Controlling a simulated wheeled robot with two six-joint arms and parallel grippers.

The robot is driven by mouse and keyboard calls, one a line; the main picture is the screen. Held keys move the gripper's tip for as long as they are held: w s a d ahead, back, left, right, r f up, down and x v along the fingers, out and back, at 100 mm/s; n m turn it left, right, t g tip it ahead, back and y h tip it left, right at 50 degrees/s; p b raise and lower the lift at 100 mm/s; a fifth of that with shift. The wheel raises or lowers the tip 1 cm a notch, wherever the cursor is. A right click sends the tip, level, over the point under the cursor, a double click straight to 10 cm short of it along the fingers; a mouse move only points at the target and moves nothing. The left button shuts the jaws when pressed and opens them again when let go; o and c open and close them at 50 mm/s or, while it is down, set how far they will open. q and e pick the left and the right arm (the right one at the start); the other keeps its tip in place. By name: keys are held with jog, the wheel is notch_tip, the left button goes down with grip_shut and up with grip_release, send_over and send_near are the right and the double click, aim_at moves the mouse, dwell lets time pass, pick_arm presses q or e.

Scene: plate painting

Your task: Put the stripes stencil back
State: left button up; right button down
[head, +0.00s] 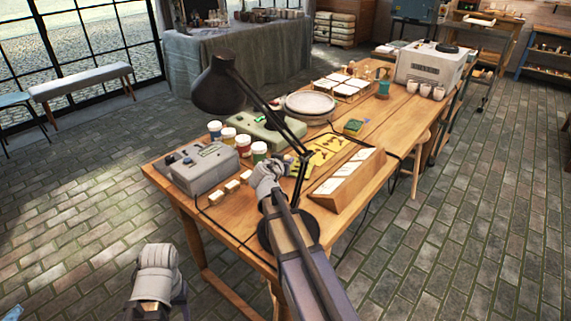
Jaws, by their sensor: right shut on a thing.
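Yellow stencil sheets (326,147) with cut-out patterns lie on the wooden table, behind the lamp's arm. The patterns are too small for me to tell which is the stripes one. My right gripper (277,168) is over the table just left of these sheets. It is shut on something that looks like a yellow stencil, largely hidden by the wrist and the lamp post. My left gripper (157,258) is low in front of the table, over the floor, away from the stencils. Its fingers cannot be made out.
A black desk lamp (219,88) rises close to my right arm. A slanted wooden rack (347,181) stands right of the stencils. Paint jars (259,151), a grey device (203,168), a green device (262,130) and a round plate (310,104) crowd the table.

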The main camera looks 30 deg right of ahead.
jog(key=shift+f+b, duration=0.4)
jog(key=shift+b, duration=0.05)
jog(key=shift+f, duration=0.1)
jog(key=shift+s, duration=0.1)
jog(key=c, duration=0.6)
grip_release()
jog(key=shift+s+a+f, duration=0.1)
jog(key=shift+s, duration=0.05)
jog(key=shift+c, duration=0.2)
